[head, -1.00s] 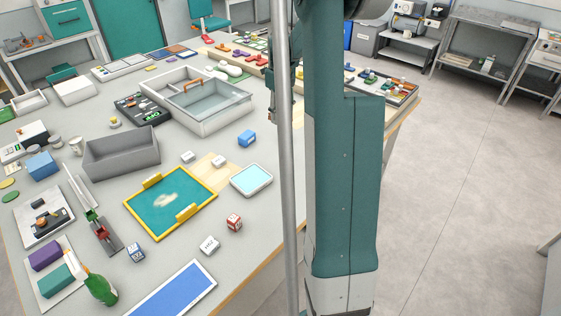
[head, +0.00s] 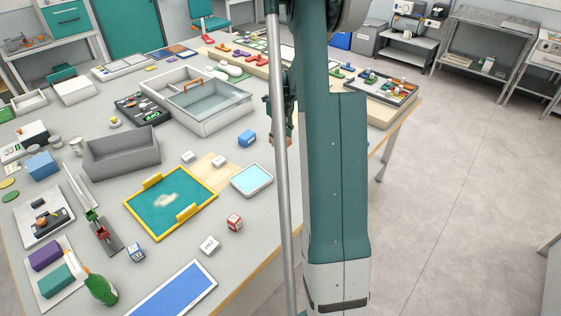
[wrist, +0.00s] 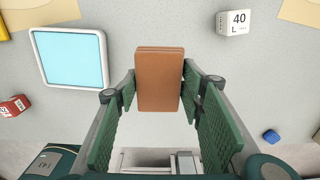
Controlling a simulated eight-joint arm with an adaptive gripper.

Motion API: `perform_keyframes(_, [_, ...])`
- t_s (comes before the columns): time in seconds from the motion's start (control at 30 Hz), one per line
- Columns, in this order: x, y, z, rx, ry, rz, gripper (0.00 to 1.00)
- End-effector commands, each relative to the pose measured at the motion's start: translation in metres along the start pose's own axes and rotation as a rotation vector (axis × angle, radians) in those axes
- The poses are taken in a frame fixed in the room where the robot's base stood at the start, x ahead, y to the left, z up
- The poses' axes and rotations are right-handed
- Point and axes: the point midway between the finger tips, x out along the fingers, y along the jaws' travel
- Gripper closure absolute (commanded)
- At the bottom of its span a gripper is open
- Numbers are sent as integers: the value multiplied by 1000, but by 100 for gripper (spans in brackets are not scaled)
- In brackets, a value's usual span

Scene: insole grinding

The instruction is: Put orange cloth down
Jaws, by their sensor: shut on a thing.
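The orange cloth (wrist: 159,80) looks like a brown-orange folded rectangular pad. In the wrist view it stands between the green finger pads of my gripper (wrist: 160,92), which is shut on it. Grey tabletop shows beyond it. In the head view my gripper (head: 284,115) is mostly hidden behind a grey pole and my teal arm, over the right side of the table. I cannot tell how high the cloth is above the table.
A light-blue pad with a pale rim (wrist: 70,58), a red cube (wrist: 14,105), a white cube marked 40 (wrist: 233,22) and a blue block (wrist: 271,136) lie around the gripper. The grey table between them is bare. A teal tray with yellow handles (head: 160,200) lies left.

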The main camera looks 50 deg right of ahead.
Motion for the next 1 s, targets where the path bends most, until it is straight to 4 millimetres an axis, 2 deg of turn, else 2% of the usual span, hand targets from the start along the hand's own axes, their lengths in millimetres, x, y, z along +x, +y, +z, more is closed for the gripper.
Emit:
perform_keyframes(0.17, [8, 0, 0, 0, 0, 0, 72])
perform_keyframes(0.6, [59, 0, 0, 0, 0, 0, 72])
perform_keyframes(1.0, [63, 0, 0, 0, 0, 0, 72])
